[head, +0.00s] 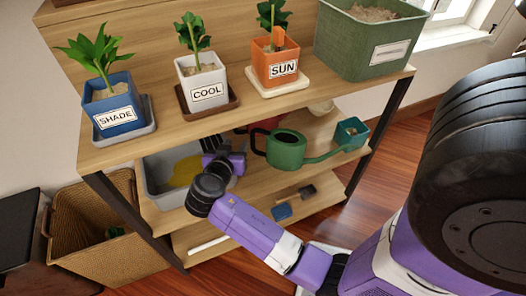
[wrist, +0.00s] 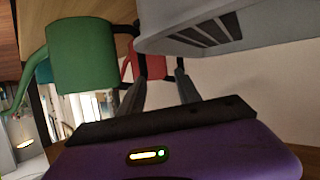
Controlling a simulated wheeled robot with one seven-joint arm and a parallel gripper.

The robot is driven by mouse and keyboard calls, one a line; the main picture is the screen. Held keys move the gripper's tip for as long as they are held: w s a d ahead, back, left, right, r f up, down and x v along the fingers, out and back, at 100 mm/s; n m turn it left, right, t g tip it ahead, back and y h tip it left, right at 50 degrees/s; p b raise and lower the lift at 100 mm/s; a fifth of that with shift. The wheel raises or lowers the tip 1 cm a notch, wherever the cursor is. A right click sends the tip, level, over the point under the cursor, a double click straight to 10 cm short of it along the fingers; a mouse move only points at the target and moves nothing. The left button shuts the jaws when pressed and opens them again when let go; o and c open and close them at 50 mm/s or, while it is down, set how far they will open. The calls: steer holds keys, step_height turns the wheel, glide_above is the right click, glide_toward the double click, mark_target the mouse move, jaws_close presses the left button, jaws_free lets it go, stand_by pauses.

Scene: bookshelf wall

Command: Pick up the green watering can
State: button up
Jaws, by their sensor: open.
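The green watering can (head: 286,149) stands on the middle shelf (head: 250,193), its handle to the left and its long spout to the right. In the wrist view the can (wrist: 82,55) is at the upper left, with its handle just left of my fingers. My gripper (head: 213,145) is at the left of the can, beside the handle and near the grey tub, partly hidden by my own arm. In the wrist view my gripper (wrist: 160,70) has its two fingers apart with nothing clearly between them.
A grey tub (head: 158,186) with something yellow inside is at the left on that shelf. A teal pot (head: 351,132) is near the spout. Several potted plants and a green planter (head: 362,48) stand on the board above.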

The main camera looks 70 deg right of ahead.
mark_target(252, 138)
steer(key=d+f, duration=0.1)
steer(key=d, duration=0.1)
steer(key=s+d+f+m+g+b, duration=0.1)
steer(key=d, duration=0.1)
steer(key=s+d+f+m+b, duration=0.1)
steer(key=d, duration=0.2)
steer(key=shift+s+f, duration=0.25)
jaws_close()
steer(key=shift+r, duration=0.1)
